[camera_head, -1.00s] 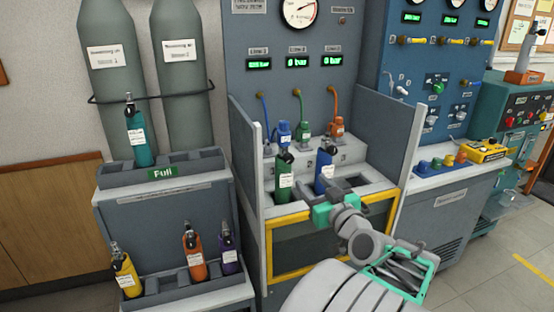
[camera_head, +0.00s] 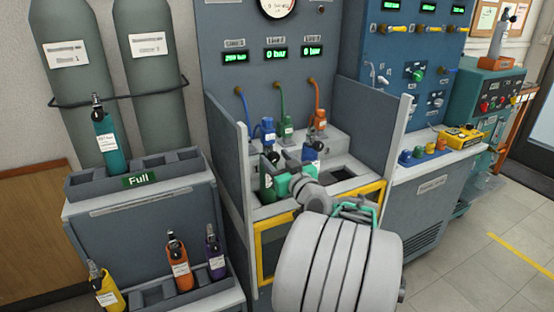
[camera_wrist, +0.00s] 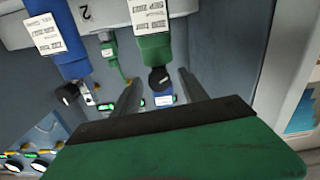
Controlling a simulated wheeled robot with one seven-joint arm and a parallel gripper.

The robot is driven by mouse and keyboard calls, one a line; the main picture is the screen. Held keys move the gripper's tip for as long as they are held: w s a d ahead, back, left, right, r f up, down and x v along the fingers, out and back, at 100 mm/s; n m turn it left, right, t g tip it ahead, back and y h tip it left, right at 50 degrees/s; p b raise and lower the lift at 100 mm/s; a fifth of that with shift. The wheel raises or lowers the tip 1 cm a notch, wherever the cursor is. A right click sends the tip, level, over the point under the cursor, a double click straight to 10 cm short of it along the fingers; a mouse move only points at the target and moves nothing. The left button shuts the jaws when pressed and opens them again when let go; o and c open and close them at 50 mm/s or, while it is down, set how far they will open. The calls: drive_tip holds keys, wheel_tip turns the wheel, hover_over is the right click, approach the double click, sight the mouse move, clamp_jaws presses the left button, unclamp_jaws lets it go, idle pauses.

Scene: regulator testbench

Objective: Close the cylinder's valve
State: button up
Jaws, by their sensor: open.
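A green cylinder (camera_head: 267,187) with a black valve on top stands in the test bench bay. A blue cylinder (camera_head: 311,153) stands to its right. My gripper (camera_head: 281,183) is at the green cylinder and partly covers it. In the wrist view, which looks upside down, the green cylinder (camera_wrist: 155,45) points its black valve knob (camera_wrist: 159,79) toward my gripper (camera_wrist: 159,76). The two fingers are apart, one on each side of the knob in the picture. I cannot tell whether they touch it. The blue cylinder (camera_wrist: 68,45) with its black knob (camera_wrist: 67,93) is to the left.
Side panels (camera_head: 228,170) flank the bay, with a yellow-framed front (camera_head: 262,245). Blue, green and orange hoses with connectors (camera_head: 287,128) hang behind. Displays (camera_head: 275,54) read about 200, 0 and 0 bar. A rack (camera_head: 185,158) at left holds a teal cylinder (camera_head: 106,140).

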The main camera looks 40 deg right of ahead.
drive_tip(key=shift+c, duration=0.5)
clamp_jaws()
